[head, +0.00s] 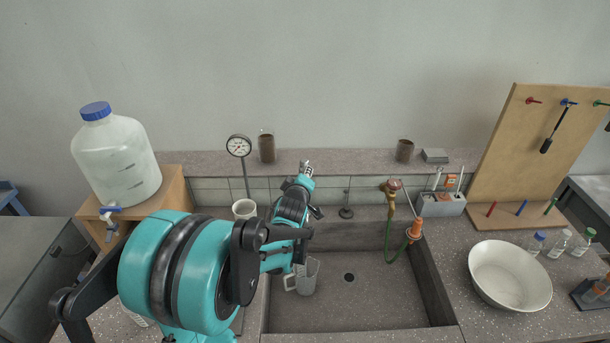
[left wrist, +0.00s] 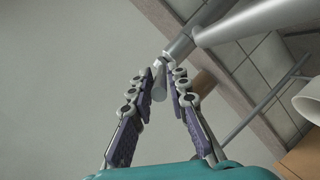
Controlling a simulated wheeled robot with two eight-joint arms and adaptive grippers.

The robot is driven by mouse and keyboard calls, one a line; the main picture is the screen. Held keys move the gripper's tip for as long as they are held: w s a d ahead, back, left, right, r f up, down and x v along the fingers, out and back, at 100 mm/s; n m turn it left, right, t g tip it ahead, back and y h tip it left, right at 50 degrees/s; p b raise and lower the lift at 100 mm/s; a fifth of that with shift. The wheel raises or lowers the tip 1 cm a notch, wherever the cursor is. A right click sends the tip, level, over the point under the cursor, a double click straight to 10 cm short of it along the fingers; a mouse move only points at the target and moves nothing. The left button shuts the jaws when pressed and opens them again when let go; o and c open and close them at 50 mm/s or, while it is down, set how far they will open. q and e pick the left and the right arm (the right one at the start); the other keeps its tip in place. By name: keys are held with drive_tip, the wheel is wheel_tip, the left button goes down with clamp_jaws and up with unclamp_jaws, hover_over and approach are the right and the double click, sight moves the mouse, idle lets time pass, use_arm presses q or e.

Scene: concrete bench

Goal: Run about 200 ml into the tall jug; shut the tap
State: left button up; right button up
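A clear jug (head: 308,279) with a handle stands in the sink (head: 375,310), partly covered by my left arm; its water level cannot be read. My left gripper (head: 306,176) is above the jug at the back of the sink, largely hidden by its own wrist in the head view. In the left wrist view its two purple-padded fingers (left wrist: 163,76) are apart, on either side of a small metal tap lever (left wrist: 159,84). Firm contact does not show. The metal tap body and spout (left wrist: 182,46) lie just beyond the fingertips. No water stream is visible. My right gripper is out of view.
A brass tap (head: 391,187) with a green hose is right of my gripper. A white cup (head: 244,209) and a dial gauge (head: 238,147) stand left of it. A white bowl (head: 510,275) is right of the sink. A large water container (head: 117,160) stands far left.

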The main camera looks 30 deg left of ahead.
use_arm(q)
drive_tip(key=shift+o, duration=0.6)
drive_tip(key=v, duration=1.2)
